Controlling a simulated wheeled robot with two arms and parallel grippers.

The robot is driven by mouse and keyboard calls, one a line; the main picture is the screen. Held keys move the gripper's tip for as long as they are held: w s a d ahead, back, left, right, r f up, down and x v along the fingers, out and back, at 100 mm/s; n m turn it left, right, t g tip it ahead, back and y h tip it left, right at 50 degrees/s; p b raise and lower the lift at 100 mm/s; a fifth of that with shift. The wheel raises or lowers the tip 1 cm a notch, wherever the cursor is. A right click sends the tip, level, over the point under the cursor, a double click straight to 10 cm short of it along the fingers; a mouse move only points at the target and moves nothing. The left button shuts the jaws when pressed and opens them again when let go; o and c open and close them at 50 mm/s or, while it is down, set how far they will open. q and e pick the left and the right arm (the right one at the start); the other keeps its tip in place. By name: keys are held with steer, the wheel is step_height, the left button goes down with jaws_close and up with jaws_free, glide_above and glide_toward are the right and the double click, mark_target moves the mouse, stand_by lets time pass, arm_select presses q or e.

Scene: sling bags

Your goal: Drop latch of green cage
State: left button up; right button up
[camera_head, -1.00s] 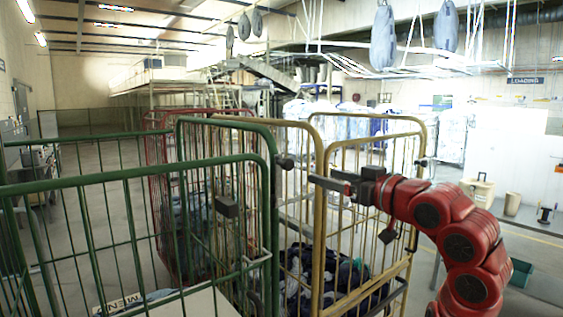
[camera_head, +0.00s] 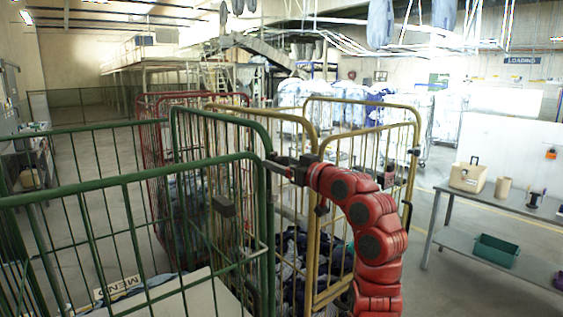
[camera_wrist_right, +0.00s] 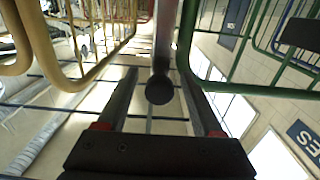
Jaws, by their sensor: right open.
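The green cage (camera_head: 130,178) fills the left of the head view, its corner post near the middle. A latch rod with a round dark knob (camera_wrist_right: 160,89) shows in the wrist view beside a green cage bar (camera_wrist_right: 184,50). My right gripper (camera_head: 276,164) reaches in from the right at the top of the green cage's corner post. In the wrist view my right gripper (camera_wrist_right: 160,78) is open, its dark fingers on either side of the knob. Contact with the knob cannot be told. In the head view the gripper largely hides the latch. My left gripper is not in view.
A yellow cage (camera_head: 360,100) holding dark cloth (camera_head: 300,245) stands close on the right, a red cage (camera_head: 150,97) behind. A grey bench (camera_head: 500,205) with a cream box (camera_head: 468,177) and a green bin (camera_head: 496,250) is at the right. Open floor lies at the far left.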

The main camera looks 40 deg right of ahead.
jaws_close()
stand_by(1.3)
